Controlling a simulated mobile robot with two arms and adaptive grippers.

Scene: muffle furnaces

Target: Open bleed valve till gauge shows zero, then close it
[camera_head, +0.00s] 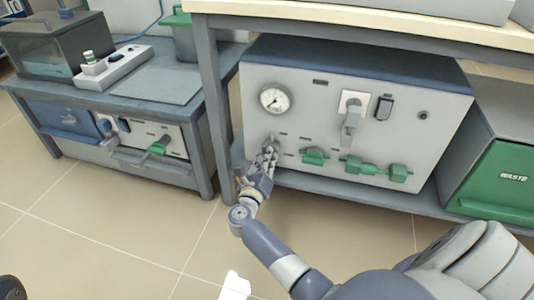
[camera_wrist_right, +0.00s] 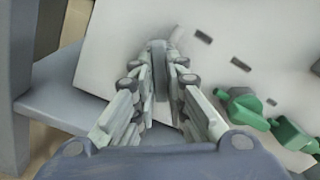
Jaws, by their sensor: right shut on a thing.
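The round white gauge (camera_head: 274,98) sits at the upper left of the grey panel. Its needle is too small to read. Below the gauge, my right gripper (camera_head: 269,154) is at the panel's lower left. In the right wrist view, the fingers of my right gripper (camera_wrist_right: 160,92) are shut on a grey, disc-like knob (camera_wrist_right: 159,62) that stands out from the panel. Its label is not readable, so I cannot confirm that it is the bleed valve. The fingers cover part of its sides. My left gripper is not in view.
Green valve handles (camera_head: 314,157) stand right of my gripper, also in the wrist view (camera_wrist_right: 244,107). A grey lever (camera_head: 350,119) is higher on the panel. A table leg (camera_head: 217,110) stands close at left.

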